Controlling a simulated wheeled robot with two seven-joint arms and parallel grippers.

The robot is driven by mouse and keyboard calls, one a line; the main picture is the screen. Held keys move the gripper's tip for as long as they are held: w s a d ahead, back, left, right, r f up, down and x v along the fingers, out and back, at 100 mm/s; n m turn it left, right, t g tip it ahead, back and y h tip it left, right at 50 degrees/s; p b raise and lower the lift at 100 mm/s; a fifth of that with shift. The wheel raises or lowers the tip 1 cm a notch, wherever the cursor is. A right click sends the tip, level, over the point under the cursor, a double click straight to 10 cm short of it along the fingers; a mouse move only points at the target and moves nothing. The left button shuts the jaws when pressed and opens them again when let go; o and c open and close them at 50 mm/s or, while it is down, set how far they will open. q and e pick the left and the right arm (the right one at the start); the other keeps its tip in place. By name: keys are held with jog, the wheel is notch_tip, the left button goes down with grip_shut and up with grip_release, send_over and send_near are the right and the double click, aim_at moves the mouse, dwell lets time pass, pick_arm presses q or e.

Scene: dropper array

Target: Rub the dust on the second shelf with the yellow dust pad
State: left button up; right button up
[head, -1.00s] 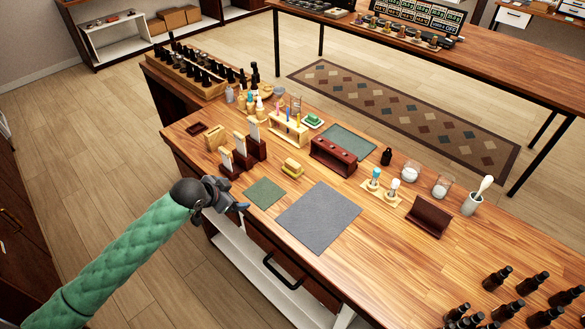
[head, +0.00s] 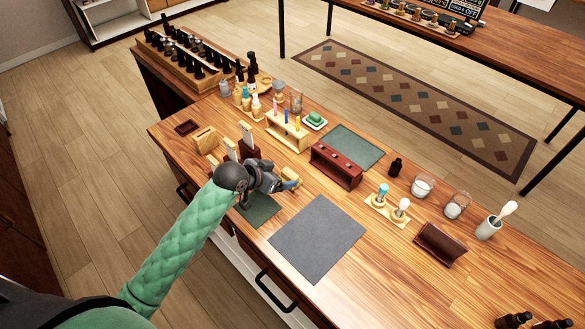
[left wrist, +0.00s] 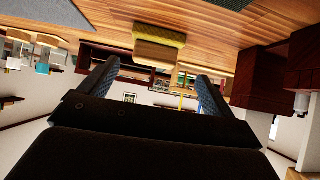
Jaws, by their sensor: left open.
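The yellow dust pad (head: 291,175), a small tan block with a yellow layer, lies on the wooden bench top, partly hidden by my left gripper (head: 287,184) in the head view. In the left wrist view, which looks upside down, the pad (left wrist: 158,48) lies just beyond and between the spread fingers of my left gripper (left wrist: 156,72). The fingers are open and hold nothing. I cannot tell whether they touch the pad. I cannot make out the dust or which surface is the second shelf. My right gripper is not in view.
A dark red rack (head: 336,166) stands right of the pad, with a test-tube holder (head: 288,135) behind. Dark stands with pale upright pieces (head: 247,140) are close at left. A green mat (head: 260,210) and grey mat (head: 318,238) lie flat and clear in front.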

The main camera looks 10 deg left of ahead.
aim_at(289, 173)
pick_arm(q)
jog(key=shift+d+f, duration=0.2)
jog(key=shift+d, duration=0.3)
jog(key=x, duration=0.4)
jog(key=shift+w, duration=0.25)
jog(key=shift+x, duration=0.85)
jog(key=shift+d+f, duration=0.1)
jog(key=shift+c, duration=0.2)
jog(key=c, duration=1)
